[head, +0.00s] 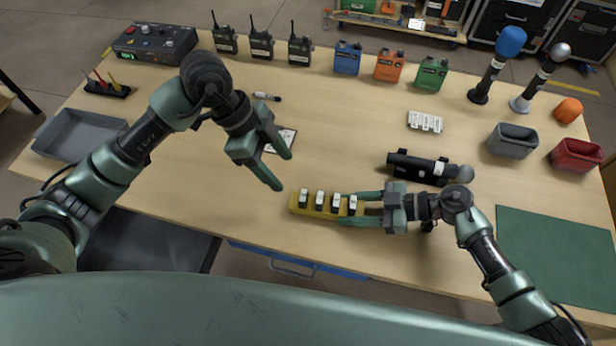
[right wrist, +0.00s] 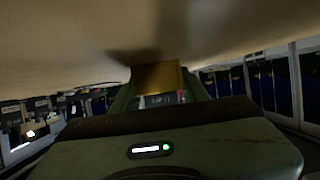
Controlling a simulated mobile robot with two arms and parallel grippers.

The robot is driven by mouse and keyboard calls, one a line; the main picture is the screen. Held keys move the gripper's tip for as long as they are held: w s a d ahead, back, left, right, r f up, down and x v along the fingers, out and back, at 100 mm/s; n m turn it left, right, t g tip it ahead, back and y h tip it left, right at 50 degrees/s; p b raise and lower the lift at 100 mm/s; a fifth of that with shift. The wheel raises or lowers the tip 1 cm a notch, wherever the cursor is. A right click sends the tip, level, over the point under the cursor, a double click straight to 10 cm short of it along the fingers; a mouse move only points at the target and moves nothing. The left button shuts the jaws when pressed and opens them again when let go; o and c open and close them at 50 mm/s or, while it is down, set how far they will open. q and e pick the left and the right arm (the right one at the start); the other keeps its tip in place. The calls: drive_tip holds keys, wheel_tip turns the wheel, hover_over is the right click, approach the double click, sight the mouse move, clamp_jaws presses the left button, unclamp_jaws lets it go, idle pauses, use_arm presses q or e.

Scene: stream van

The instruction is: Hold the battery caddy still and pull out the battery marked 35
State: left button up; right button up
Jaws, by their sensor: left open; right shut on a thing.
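The yellow battery caddy (head: 296,209) lies near the front edge of the table and holds several dark batteries with white tops (head: 319,199) in a row. Any numbers on them are too small to read. My right gripper (head: 362,207) is shut on the caddy's right end, its fingers along both long sides. In the right wrist view, the caddy (right wrist: 157,77) shows as a yellow block between the fingers. My left gripper (head: 280,171) is open and empty, above the table to the upper left of the caddy.
A dark microphone (head: 420,166) lies behind my right gripper. A white battery block (head: 425,121), a marker (head: 266,97) and a paper card (head: 285,138) lie farther back. A grey tray (head: 78,136) is at left, a green mat (head: 555,250) at right. Radios and coloured packs line the back edge.

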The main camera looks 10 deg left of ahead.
sight(302, 195)
use_arm(q)
drive_tip(key=x, duration=1.1)
drive_tip(key=shift+f, duration=0.25)
drive_tip(key=shift+c, duration=0.3)
clamp_jaws()
